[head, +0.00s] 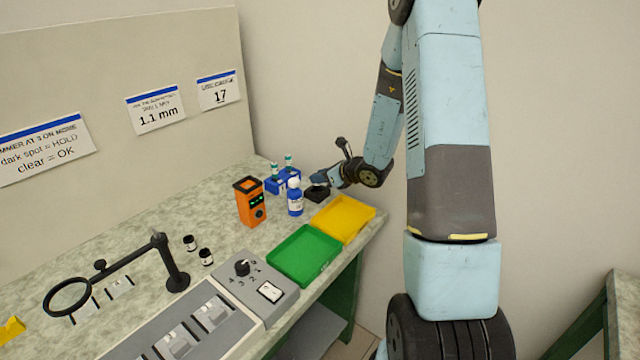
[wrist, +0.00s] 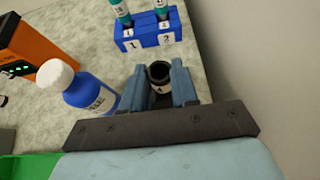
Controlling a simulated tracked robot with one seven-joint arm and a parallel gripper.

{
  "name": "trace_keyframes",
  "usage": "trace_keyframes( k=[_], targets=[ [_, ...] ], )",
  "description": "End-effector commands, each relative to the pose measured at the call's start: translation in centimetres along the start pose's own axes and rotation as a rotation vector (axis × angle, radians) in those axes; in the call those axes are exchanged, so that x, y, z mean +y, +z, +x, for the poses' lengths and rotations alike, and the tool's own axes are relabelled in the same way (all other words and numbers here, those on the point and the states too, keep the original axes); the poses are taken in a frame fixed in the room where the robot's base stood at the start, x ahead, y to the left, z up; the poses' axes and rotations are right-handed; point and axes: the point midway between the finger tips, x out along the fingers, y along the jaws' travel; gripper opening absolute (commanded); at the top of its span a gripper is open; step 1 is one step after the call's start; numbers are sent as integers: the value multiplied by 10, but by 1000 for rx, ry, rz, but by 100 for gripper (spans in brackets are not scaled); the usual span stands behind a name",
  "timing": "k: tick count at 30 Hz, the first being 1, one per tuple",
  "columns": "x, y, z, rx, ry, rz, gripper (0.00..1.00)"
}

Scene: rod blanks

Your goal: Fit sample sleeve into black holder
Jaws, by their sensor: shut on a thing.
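My gripper (wrist: 160,82) has its two blue fingers shut on a small dark sleeve (wrist: 159,72) with a round open top and a pale marked band. The sleeve looks roughly upright between the fingers. In the head view my gripper (head: 318,181) is low over the far right of the bench, and the sleeve is hidden or too small to make out. A low black block (head: 317,195), which looks like the black holder, is right under the fingertips. I cannot tell whether the sleeve touches it or sits in it.
A blue rack (head: 286,184) with teal-capped tubes stands behind; a blue white-capped bottle (head: 295,199) and an orange meter (head: 249,203) stand left. Yellow (head: 343,219) and green (head: 304,255) trays lie in front. Two small dark jars (head: 206,257) stand near a magnifier stand (head: 175,278).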

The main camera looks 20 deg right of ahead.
Motion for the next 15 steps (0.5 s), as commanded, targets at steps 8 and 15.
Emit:
trace_keyframes(
  k=[8, 15],
  targets=[
    [2, -22, 16, 2, 8, -1, 0],
    [4, -32, 21, 5, 10, -3, 0]
  ],
)
